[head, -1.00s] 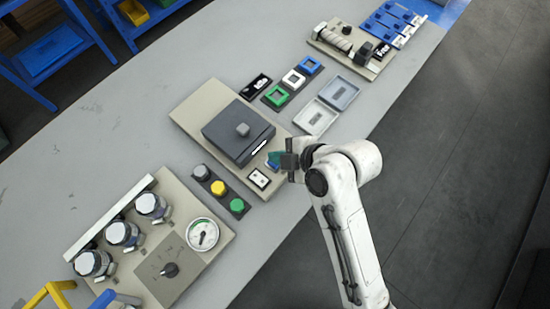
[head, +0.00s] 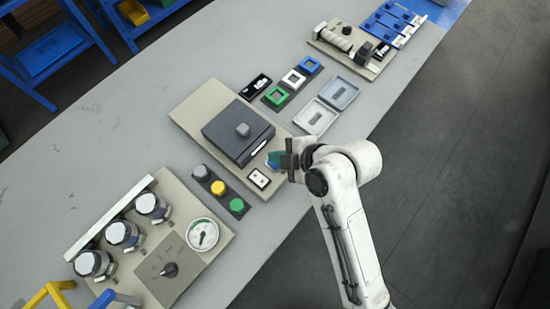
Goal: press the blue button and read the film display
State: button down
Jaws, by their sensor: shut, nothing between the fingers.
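A beige panel (head: 197,98) on the grey bench carries a dark grey lidded box (head: 225,134) with a grey knob on top. At the panel's right end, a small blue-teal patch (head: 273,159) shows just left of my gripper (head: 287,162). It may be the blue button or a display; the gripper partly hides it. My gripper is shut and empty, low over the panel's right edge. I cannot tell whether it touches the blue patch. A small white plate with dark marks (head: 259,179) lies in front of it. No readable film display text shows.
A strip with grey, yellow and green buttons (head: 218,188) lies nearby. A panel with cylinders, a dial and a gauge (head: 202,235) stands front left. Coloured frames (head: 274,96), two grey trays (head: 315,117) and a roller unit (head: 336,40) lie further back.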

jog(key=shift+f, duration=0.1)
jog(key=shift+f, duration=0.35)
jog(key=shift+f+b, duration=0.45)
jog(key=shift+b, duration=0.05)
dwell(1.0)
jog(key=shift+r, duration=0.1)
jog(key=shift+r+p, duration=0.75)
notch_tip(320, 180, up, 5)
jog(key=p, duration=0.4)
jog(key=shift+r, duration=0.1)
jog(key=shift+d, duration=0.1)
dwell(0.4)
